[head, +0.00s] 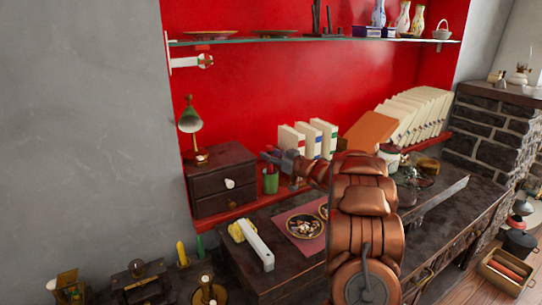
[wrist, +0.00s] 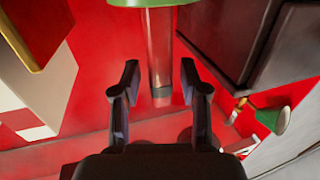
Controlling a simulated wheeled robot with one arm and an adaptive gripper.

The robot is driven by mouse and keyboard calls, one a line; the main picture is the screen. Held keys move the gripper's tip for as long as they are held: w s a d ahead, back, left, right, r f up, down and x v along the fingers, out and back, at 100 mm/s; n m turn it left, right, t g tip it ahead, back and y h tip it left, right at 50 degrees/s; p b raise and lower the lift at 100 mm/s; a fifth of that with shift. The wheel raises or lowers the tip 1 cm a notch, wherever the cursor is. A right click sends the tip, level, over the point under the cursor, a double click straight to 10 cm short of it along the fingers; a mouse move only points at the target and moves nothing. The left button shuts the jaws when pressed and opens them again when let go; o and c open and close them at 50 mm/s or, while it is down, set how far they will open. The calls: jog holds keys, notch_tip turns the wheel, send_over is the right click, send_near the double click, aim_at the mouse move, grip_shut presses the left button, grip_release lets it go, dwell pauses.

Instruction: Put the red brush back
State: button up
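My gripper (wrist: 160,82) is open in the wrist view, with its two dark fingers spread. A slim reddish shaft with a greyish end, which looks like the red brush (wrist: 160,55), lies between the fingers, with a gap on each side. The shaft meets a green-rimmed cup (wrist: 152,3) at the top edge of the wrist view. In the head view the green cup (head: 270,181) stands on the red ledge beside the dark drawer box, and my gripper (head: 275,158) is just above it. The brush is too small to make out in the head view.
The dark drawer box (head: 222,183) with a green lamp (head: 190,122) stands left of the cup. White books (head: 308,139) stand to its right. A glass shelf (head: 320,40) is above. A white bar (head: 258,245) and plates (head: 304,226) are on the desk below.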

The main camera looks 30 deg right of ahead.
jog(key=shift+r, duration=0.1)
jog(key=b+v, duration=0.1)
jog(key=v, duration=1.1)
jog(key=shift+r, duration=0.1)
notch_tip(320, 180, up, 3)
jog(key=w+a+m+g+h, duration=0.2)
jog(key=w+h, duration=0.1)
jog(key=h, duration=0.3)
jog(key=s+a+f+g, duration=0.4)
jog(key=s+a, duration=0.8)
jog(key=s, duration=0.3)
jog(key=s+a+f+g+y, duration=0.1)
jog(key=s+a+f+g, duration=0.3)
jog(key=s+a+g, duration=0.3)
jog(key=s+a+f+g+y, duration=0.1)
jog(key=s+a+f+g, duration=0.3)
jog(key=s+a, duration=1.3)
jog(key=s+g, duration=0.2)
jog(key=s, duration=0.4)
